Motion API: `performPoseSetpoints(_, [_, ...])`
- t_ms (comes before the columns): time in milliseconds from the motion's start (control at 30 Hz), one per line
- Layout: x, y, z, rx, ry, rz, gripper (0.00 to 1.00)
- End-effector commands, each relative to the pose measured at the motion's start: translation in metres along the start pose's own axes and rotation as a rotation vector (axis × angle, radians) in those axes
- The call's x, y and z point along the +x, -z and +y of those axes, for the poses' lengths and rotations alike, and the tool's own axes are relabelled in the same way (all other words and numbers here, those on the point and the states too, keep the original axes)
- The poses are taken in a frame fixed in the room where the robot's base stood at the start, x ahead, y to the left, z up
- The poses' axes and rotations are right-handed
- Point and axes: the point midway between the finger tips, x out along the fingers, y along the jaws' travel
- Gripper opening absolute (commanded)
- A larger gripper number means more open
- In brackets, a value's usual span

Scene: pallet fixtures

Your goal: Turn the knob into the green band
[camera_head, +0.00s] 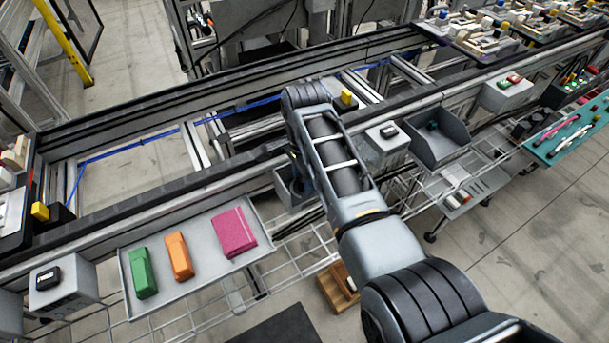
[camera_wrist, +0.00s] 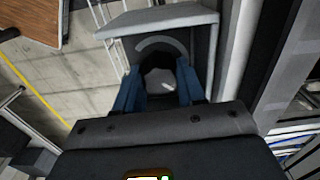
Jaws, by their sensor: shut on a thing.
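In the wrist view the two blue fingers of my gripper (camera_wrist: 159,84) close on both sides of a round knob (camera_wrist: 160,79). The knob looks dark with a pale face and a light pointer mark. It sits on a grey box (camera_wrist: 205,32), and a lighter grey arc (camera_wrist: 160,43) curves around its far side. I see no green on the part of the arc that shows; the rest is hidden by the knob and fingers. In the head view the grey box (camera_head: 292,197) is partly covered by my arm, and the knob is hidden there.
A grey tray (camera_head: 200,287) left of my arm holds a green block (camera_head: 143,273), an orange block (camera_head: 178,257) and a magenta block (camera_head: 234,233). The conveyor rail (camera_head: 120,205) runs behind. A grey bin (camera_head: 437,140) and a switch box (camera_head: 388,140) stand to the right.

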Motion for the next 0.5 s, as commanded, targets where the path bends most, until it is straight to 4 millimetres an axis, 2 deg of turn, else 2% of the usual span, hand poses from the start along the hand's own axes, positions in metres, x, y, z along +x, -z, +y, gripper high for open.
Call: performPoseSetpoints(500, [-0.0025, 0.0020, -0.0016, 0.082, 0.005, 0.003, 0.09])
